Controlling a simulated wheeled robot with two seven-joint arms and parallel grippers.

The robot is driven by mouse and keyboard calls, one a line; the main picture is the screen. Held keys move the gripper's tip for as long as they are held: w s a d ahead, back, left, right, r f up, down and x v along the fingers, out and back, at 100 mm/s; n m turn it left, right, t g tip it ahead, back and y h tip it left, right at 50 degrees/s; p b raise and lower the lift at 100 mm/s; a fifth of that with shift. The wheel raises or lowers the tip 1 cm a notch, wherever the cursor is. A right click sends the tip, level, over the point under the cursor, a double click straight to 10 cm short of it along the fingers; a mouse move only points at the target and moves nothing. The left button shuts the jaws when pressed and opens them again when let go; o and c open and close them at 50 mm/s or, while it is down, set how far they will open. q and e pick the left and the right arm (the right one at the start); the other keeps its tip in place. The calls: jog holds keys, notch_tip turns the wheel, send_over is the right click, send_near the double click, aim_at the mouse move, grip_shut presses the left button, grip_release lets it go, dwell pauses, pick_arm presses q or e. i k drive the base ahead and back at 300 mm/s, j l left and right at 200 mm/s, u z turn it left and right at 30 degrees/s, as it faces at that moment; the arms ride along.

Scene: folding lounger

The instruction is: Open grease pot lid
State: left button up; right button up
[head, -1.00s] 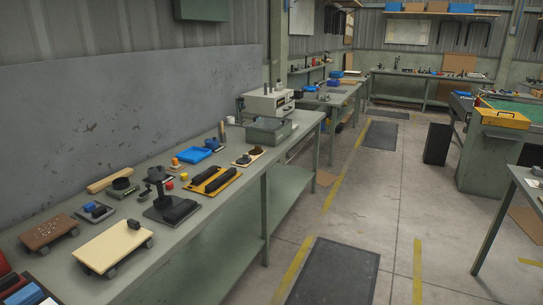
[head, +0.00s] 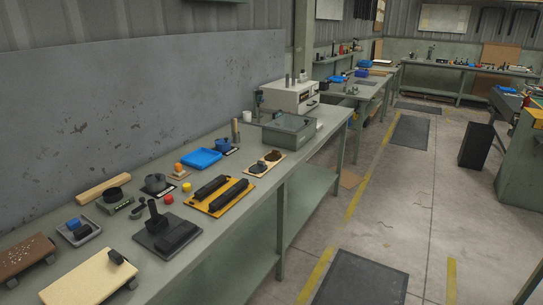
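No pot is clearly marked as the grease pot. A small dark round pot with a knobbed top (head: 156,183) sits on the long green bench (head: 215,262), near the wall panel. A blue round pot (head: 222,146) stands farther along, beside a tall brown cylinder (head: 235,131). A pale board (head: 265,165) nearby carries two small dark round pieces, too small to make out. Whether any of these has a separate lid cannot be told. Neither of my grippers is in view.
An orange board (head: 221,206) with two black bars, a black stand (head: 166,235), a blue tray (head: 201,159) and a grey-green bin (head: 289,131) crowd the bench. A cream board (head: 75,283) lies at the near end.

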aim_at(223, 141)
jog(key=i+l+u, duration=0.1)
jog(key=i+l, duration=0.35)
jog(key=i, duration=0.3)
jog(key=i+l+u, duration=0.1)
jog(key=i+l, duration=0.4)
jog(key=i, duration=0.25)
jog(key=i+l+u, duration=0.1)
jog(key=i+l, duration=0.5)
jog(key=i, duration=0.65)
